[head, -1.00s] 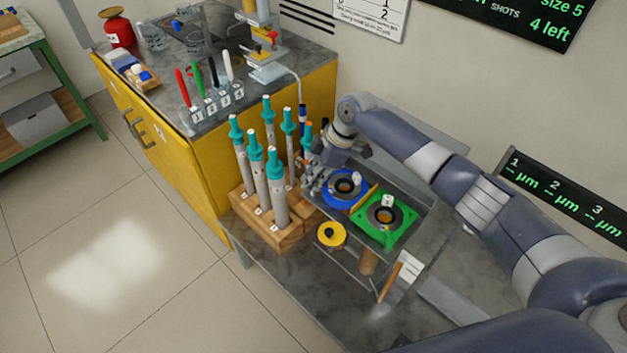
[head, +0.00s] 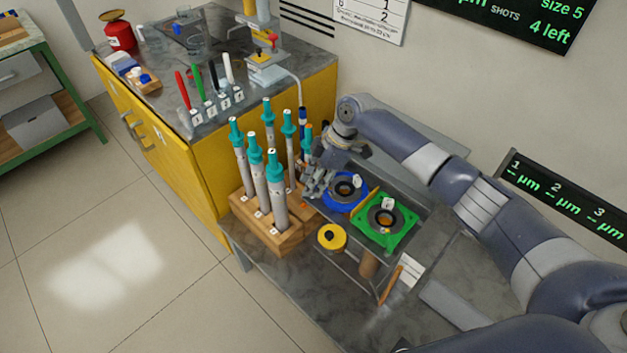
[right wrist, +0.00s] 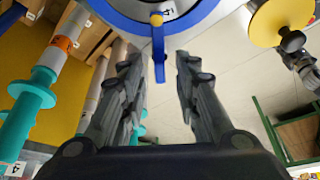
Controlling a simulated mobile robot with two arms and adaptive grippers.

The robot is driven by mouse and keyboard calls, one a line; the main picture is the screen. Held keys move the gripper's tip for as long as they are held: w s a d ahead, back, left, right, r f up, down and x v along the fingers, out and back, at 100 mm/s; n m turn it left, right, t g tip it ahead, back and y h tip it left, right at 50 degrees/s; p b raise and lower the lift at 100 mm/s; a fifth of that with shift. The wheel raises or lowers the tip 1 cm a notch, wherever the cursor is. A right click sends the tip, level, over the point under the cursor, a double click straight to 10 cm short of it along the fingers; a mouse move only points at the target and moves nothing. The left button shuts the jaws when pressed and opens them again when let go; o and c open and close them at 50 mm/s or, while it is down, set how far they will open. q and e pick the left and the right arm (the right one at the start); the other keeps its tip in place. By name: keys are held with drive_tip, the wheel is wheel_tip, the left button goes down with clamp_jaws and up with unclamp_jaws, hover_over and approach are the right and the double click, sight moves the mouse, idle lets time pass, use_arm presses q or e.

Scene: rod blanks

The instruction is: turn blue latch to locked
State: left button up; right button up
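The blue ring fixture (head: 340,207) sits on the grey rack, with a dark round centre and a small white tag. In the right wrist view its blue rim (right wrist: 128,22) is at the top. The blue latch (right wrist: 159,62) is a narrow lever below a yellow knob, pointing down toward my gripper. My right gripper (head: 314,188) is at the left side of the blue ring. In the wrist view my right gripper (right wrist: 155,70) is open, its fingers on either side of the lever with gaps showing. In the head view the latch is hidden. My left gripper is out of view.
A green square fixture (head: 402,238) stands right of the blue one. A yellow disc (head: 332,244) is in front. Several teal-topped rods stand in a wooden block (head: 282,242) close to my right gripper's left. A yellow cabinet (head: 215,180) stands behind.

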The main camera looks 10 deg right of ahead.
sight(331, 189)
drive_tip(key=shift+d+r, duration=0.1)
drive_tip(key=shift+r, duration=0.1)
drive_tip(key=v, duration=1.1)
drive_tip(key=shift+r, duration=0.3)
drive_tip(key=shift+f, duration=0.1)
